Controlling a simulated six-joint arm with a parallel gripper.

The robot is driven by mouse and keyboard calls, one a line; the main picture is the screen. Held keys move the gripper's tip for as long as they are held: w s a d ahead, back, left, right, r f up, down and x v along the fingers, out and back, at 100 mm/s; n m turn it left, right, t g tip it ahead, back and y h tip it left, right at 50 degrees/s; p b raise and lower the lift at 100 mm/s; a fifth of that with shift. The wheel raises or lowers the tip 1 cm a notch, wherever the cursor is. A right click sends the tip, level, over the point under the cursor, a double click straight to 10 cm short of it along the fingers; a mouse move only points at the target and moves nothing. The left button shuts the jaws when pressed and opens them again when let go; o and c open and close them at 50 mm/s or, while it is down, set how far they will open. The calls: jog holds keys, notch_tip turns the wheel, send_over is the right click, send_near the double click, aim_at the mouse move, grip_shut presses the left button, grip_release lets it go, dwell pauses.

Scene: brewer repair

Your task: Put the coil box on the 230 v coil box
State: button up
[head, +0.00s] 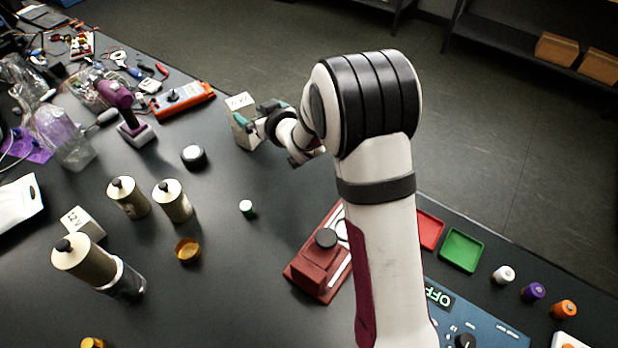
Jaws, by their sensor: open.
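A small white box (241,103) with a dark printed label stands on the far part of the dark table. My gripper (257,113), with teal fingertips, is open right at this box. A fingertip overlaps its face; I cannot tell whether they touch. A second white labelled box (86,224) sits at the left, beside a beige canister with a dark knob. Both labels are too small to read surely, so I cannot tell which is the 230 V coil box. My arm hides part of the table's right side.
Beige canisters (173,203), a black-and-white round part (194,157), a green-sided cap (247,208) and an amber cup (188,250) stand mid-table. A red fixture (316,272) is beside my arm. An orange meter (183,98) and purple tool (122,103) are at back left.

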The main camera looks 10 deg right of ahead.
jog(key=s+d+r+m+g+h, duration=0.3)
jog(key=s+d+h, duration=0.1)
jog(key=s+d, duration=0.35)
jog(key=s+d+r+m+g+h, duration=0.1)
jog(key=s+d+m+g, duration=0.15)
jog(key=s, duration=0.75)
jog(key=s+d+m+g, duration=0.1)
jog(key=s+m+g, duration=0.15)
jog(key=s, duration=0.65)
jog(key=s+a+m+g+y, duration=0.1)
jog(key=s+a+g+y, duration=0.1)
jog(key=s, duration=1.5)
jog(key=a+g, duration=0.1)
jog(key=g, duration=0.1)
jog(key=shift+a+r+m+g, duration=0.2)
jog(key=shift+m+g, duration=0.1)
jog(key=shift+m, duration=0.1)
